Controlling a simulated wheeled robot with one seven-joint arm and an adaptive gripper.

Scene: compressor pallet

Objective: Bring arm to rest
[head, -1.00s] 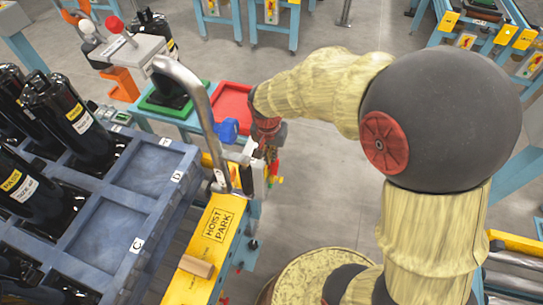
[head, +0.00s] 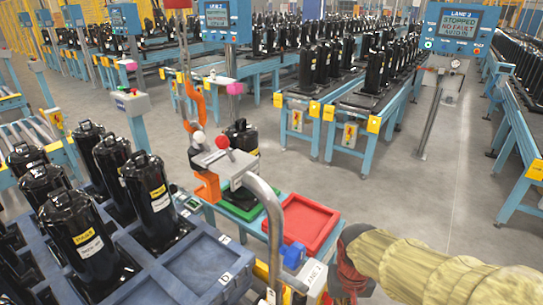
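My arm, in a pale yellow sleeve, reaches in from the lower right of the head view. Its dark and red wrist end, with my gripper (head: 348,284), is at the bottom edge, right of the lane 2 post and just in front of the red tray (head: 306,222). The fingertips are not clearly visible, so I cannot tell whether they are open or shut or hold anything. A curved grey hoist handle (head: 272,215) stands left of my wrist, apart from it.
Black compressors (head: 80,240) stand in the blue pallet (head: 195,272) at left. A black compressor (head: 241,137) stands by the green tray (head: 247,208). Conveyors with more compressors (head: 372,65) fill the back. A screen (head: 461,27) reads stopped, no fault. The grey floor at right is clear.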

